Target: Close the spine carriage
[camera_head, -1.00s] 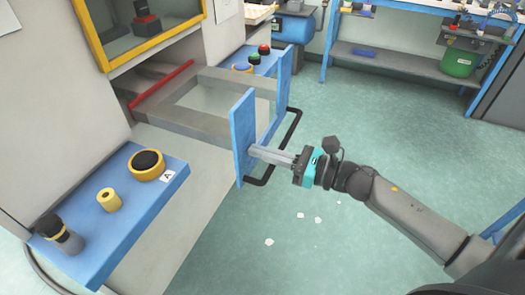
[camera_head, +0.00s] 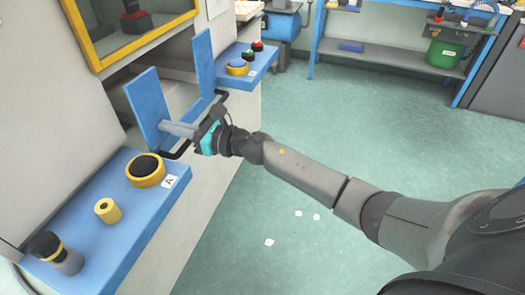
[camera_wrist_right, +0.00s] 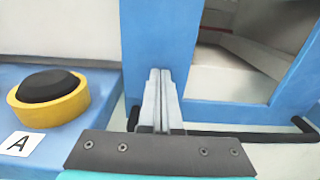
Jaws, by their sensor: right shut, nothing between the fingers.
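The spine carriage shows its blue U-shaped front (camera_head: 147,100) close to the pale machine body, with a black bar handle low on its outer side. My right gripper (camera_head: 168,128) is shut and empty. Its fingertips point at the carriage's left upright and seem to touch it; exact contact is hard to tell. In the right wrist view, the shut fingers (camera_wrist_right: 161,80) lie against the blue upright (camera_wrist_right: 158,35), with the black handle (camera_wrist_right: 270,137) to their right. The carriage's grey frame is mostly hidden inside the machine. My left gripper is not in view.
A blue ledge (camera_head: 97,235) left of the carriage bears a black-and-yellow button (camera_head: 146,168), a yellow spool (camera_head: 107,210) and a dark knob. Another blue ledge with several buttons (camera_head: 237,67) stands beyond the carriage. The green floor is mostly open.

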